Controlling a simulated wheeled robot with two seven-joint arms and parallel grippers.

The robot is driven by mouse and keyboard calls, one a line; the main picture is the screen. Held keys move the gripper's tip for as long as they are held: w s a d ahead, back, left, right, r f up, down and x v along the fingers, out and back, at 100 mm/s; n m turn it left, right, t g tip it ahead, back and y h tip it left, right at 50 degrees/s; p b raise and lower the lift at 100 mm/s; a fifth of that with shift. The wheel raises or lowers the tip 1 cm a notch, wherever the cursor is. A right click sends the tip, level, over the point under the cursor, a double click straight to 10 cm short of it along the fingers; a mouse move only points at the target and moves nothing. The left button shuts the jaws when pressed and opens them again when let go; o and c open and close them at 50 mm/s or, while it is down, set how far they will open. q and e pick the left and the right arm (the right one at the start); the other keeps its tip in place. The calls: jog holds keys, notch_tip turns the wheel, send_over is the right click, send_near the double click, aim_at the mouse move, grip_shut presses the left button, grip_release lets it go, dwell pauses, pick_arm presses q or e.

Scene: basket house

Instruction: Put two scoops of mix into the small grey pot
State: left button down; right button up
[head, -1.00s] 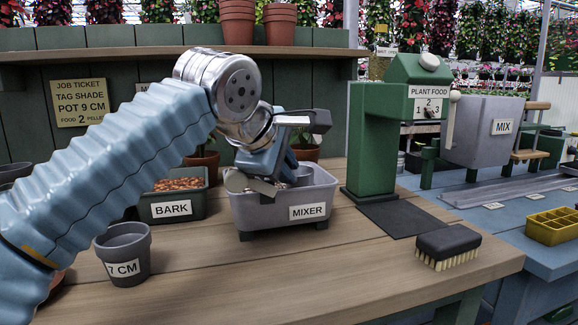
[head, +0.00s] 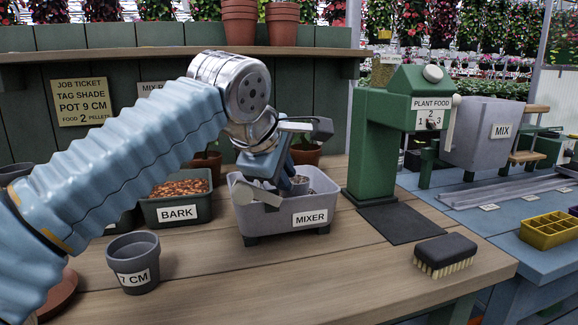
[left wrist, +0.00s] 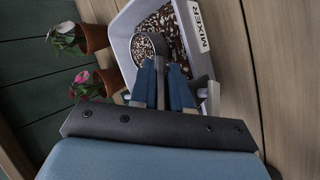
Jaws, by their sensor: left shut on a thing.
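The small grey pot (head: 133,264), marked 7 CM, stands upright on the bench at the front left. The grey mixer tub (head: 262,221) stands behind it to the right. Mix (left wrist: 160,20) lies in the tub in the left wrist view. My left gripper (head: 273,168) is over the tub; in the left wrist view its fingers (left wrist: 163,88) are shut on the handle of a grey scoop (left wrist: 134,58). The cup holds speckled mix. I cannot tell whether it touches the mix below. My right gripper is not in view.
A bark bin (head: 172,213) stands left of the tub. A green plant food dispenser (head: 378,150) with a dark mat (head: 402,222) is to the right. A brush (head: 445,252) lies at the right edge. The bench between pot and brush is clear.

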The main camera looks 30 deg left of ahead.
pick_arm(q)
notch_tip(320, 180, up, 12)
jog(key=w+d+p, duration=0.1)
jog(key=p, duration=0.2)
jog(key=shift+w+f, duration=0.15)
jog(key=shift+f, duration=0.1)
dwell(0.7)
